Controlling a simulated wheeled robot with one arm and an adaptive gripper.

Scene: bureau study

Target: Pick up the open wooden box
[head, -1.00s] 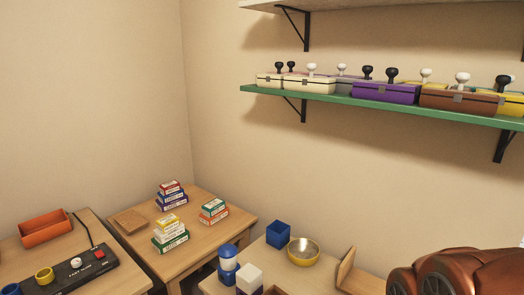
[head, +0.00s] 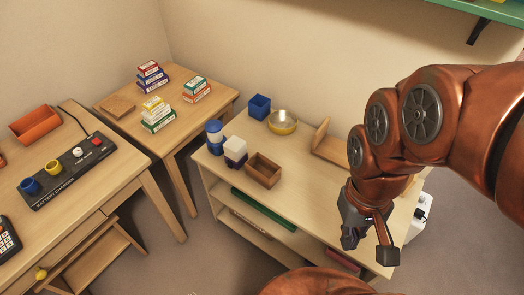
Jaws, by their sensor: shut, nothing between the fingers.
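The open wooden box (head: 263,171) is a small brown square box with an open top. In the head view it stands upright near the front edge of the light wooden shelf unit (head: 297,180). My gripper (head: 368,250) hangs at the right, in front of the shelf unit's front edge. It is well apart from the box, to its right and nearer to me. Its dark fingers point downward and hold nothing. Nothing covers the box.
White-and-dark (head: 235,150) and blue-and-white (head: 214,134) containers stand close left of the box. A blue cube-shaped container (head: 259,106), a yellow bowl (head: 282,122) and a wooden bookend-like piece (head: 326,143) stand behind. The top right of the box is clear.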

